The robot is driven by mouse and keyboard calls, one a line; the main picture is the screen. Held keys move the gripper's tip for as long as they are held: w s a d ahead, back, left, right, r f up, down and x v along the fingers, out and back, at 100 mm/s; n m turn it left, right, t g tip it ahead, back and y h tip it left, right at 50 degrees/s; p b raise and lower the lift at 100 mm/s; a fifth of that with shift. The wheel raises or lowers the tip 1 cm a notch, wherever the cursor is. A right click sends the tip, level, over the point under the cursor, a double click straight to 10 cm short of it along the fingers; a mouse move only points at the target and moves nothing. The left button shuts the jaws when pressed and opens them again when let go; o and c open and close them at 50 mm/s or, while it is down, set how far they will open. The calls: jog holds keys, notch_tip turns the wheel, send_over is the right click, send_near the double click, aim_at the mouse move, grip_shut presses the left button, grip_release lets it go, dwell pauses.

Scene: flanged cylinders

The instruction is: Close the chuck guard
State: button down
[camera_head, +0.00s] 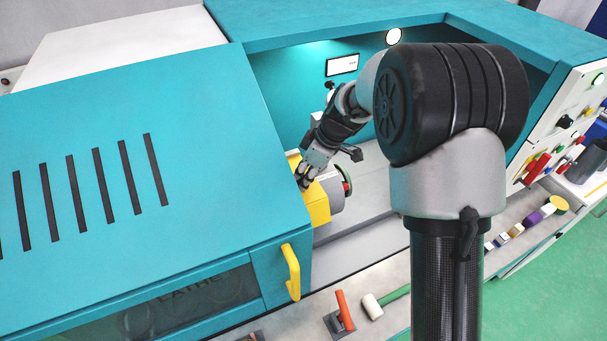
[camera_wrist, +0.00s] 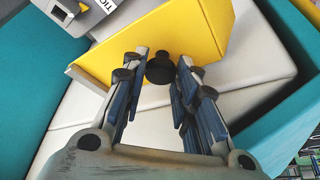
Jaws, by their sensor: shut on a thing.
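The yellow chuck guard (camera_head: 318,206) is inside the teal lathe enclosure, beside the grey chuck area at the left of the opening. In the wrist view the guard (camera_wrist: 205,45) is a bent yellow plate with a round black knob (camera_wrist: 160,69) on it. My gripper (camera_head: 305,178) reaches down to the guard's upper left side. In the head view the fingertips partly hide the guard's edge, and the knob cannot be made out.
The teal sliding cover (camera_head: 90,150) with a yellow handle (camera_head: 291,272) lies close left of my gripper. A control panel (camera_head: 570,120) stands at the right. Tools, including an orange-handled one (camera_head: 345,310), lie on the front ledge. The grey bed right of the guard is clear.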

jog(key=w+d+b, duration=0.2)
jog(key=w+d, duration=0.1)
jog(key=d, duration=0.5)
jog(key=shift+w+d, duration=0.25)
jog(key=shift+w, duration=0.1)
jog(key=c, duration=1.3)
grip_release()
jog(key=shift+r, duration=0.15)
jog(key=v, duration=1.1)
jog(key=shift+s+d+r, duration=0.15)
jog(key=shift+d+r, duration=0.1)
jog(key=shift+r, duration=0.1)
